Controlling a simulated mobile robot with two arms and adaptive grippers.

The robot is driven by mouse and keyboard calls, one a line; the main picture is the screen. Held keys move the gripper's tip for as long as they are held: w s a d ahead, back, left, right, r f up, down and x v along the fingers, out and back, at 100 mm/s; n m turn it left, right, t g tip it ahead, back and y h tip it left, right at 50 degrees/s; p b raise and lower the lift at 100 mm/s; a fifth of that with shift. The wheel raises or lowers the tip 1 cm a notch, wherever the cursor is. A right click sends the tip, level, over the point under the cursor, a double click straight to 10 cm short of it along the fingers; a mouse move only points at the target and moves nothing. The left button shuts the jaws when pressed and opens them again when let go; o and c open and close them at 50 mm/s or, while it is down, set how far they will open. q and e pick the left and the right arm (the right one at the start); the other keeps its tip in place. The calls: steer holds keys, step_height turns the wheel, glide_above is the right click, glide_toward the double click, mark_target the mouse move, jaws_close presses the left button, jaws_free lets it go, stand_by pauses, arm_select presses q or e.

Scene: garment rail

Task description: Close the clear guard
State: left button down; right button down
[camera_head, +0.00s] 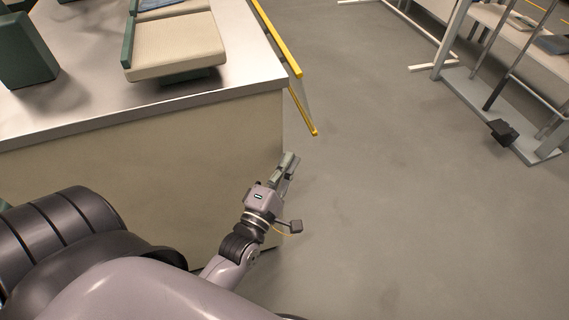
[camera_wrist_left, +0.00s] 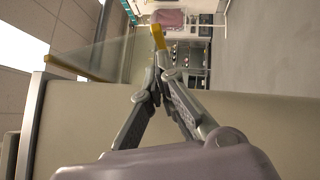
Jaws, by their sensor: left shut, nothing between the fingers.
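The clear guard (camera_head: 301,98) is a see-through panel with a yellow top bar, at the right side of the counter (camera_head: 240,84). It stands out at an angle from the counter's side, its near end past the corner. My left gripper (camera_head: 289,160) is shut and empty, just below and left of the guard's near end in the head view, apart from it there. In the left wrist view, the guard (camera_wrist_left: 108,58) is at upper left, with a yellow end close to the tips of my left gripper (camera_wrist_left: 157,74). Contact cannot be told. My right gripper is not in view.
A beige padded board with green sides (camera_head: 178,47) lies on the counter, and a dark green block (camera_head: 24,50) stands at left. A rack with grey posts (camera_head: 455,40) stands at upper right. The grey floor (camera_head: 400,200) between is clear.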

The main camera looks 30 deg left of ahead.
arm_select(q)
steer(key=x, duration=0.6)
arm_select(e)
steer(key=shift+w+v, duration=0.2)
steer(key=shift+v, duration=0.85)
arm_select(q)
steer(key=shift+w, duration=0.15)
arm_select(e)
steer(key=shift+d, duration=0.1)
